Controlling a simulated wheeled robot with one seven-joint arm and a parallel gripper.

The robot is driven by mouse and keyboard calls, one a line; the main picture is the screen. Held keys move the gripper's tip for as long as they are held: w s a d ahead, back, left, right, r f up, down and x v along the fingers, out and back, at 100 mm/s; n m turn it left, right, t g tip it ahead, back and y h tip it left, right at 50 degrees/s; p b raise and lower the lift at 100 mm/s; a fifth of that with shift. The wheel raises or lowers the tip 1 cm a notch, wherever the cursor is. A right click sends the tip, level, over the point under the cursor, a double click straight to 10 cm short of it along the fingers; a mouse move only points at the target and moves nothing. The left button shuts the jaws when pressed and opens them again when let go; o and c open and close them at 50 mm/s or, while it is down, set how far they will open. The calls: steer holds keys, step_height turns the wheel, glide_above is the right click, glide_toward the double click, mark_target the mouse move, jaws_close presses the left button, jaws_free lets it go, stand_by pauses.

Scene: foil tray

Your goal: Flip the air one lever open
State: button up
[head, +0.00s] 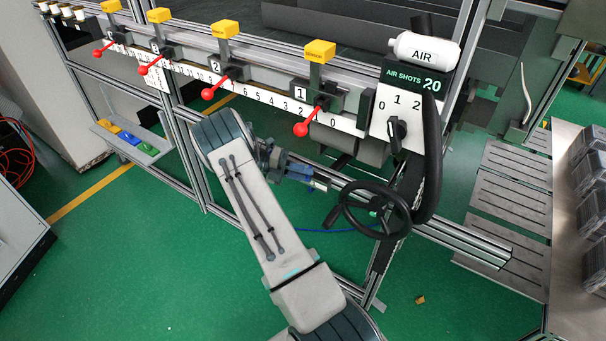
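The station marked 1 (300,92) has a red-ball lever (301,129) that points down and to the left, below a yellow block (319,51). To its right, a white panel (385,117) marked 0, 1 and 2 carries a black knob (396,133); I cannot tell which number it points to. A white air cylinder (424,50) labelled AIR sits above the panel. My arm reaches up from the bottom, and its wrist bends right, below the station 1 lever and apart from it. My gripper end (318,184) is small and unclear near the handwheel; its fingers cannot be made out.
A black handwheel (375,210) and a thick black upright tube (432,150) stand right of my wrist. Similar red levers, such as lever 2 (208,94), line the numbered rail to the left. Metal frame bars run below. Green floor (130,255) is open at lower left.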

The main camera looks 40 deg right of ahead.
steer(key=b+v, duration=0.3)
steer(key=v, duration=1)
steer(key=shift+w+a, duration=0.2)
steer(key=shift+a, duration=0.1)
steer(key=shift+o, duration=0.3)
steer(key=shift+r, duration=0.15)
